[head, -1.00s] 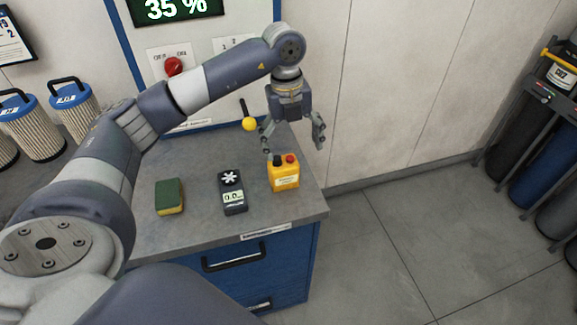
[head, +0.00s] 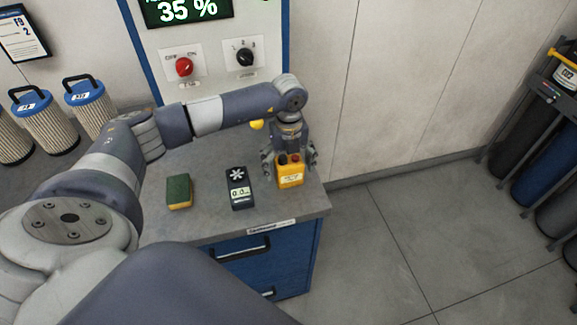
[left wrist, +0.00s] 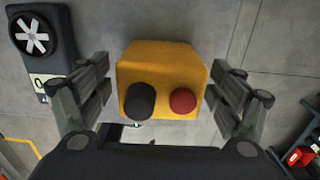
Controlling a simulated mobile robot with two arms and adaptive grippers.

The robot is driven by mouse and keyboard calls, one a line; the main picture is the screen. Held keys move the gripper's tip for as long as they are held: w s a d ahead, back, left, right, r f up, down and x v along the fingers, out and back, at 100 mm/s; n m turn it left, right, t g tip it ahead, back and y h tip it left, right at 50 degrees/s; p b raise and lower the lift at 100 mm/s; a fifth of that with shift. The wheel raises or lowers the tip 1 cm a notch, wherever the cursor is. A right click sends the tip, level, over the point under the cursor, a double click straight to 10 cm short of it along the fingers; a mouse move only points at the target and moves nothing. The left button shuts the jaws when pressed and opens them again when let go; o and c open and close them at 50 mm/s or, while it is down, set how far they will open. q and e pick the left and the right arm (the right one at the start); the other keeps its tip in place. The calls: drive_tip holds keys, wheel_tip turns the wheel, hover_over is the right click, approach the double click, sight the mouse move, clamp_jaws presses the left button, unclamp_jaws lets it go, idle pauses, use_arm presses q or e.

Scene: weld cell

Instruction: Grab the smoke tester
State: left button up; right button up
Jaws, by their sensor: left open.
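The smoke tester looks to be the yellow box (head: 290,177) with a black knob and a red button on top. It stands upright near the right end of the grey counter. My left gripper (head: 289,160) points down over it, with its fingers open on either side. In the left wrist view the yellow box (left wrist: 160,68) lies between the open fingers (left wrist: 160,88), with a visible gap on both sides. My right gripper is not in view.
A black fan meter (head: 240,190) stands just left of the yellow box, and a green-yellow sponge (head: 179,191) lies further left. Pleated filters (head: 45,125) stand at the back left. The wall panel (head: 215,75) rises behind the counter. Open floor (head: 390,240) lies right of the counter.

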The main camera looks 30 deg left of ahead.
use_arm(q)
drive_tip(key=shift+f, duration=0.15)
drive_tip(key=c, duration=1.5)
drive_tip(key=shift+c, duration=0.5)
drive_tip(key=shift+w, duration=0.1)
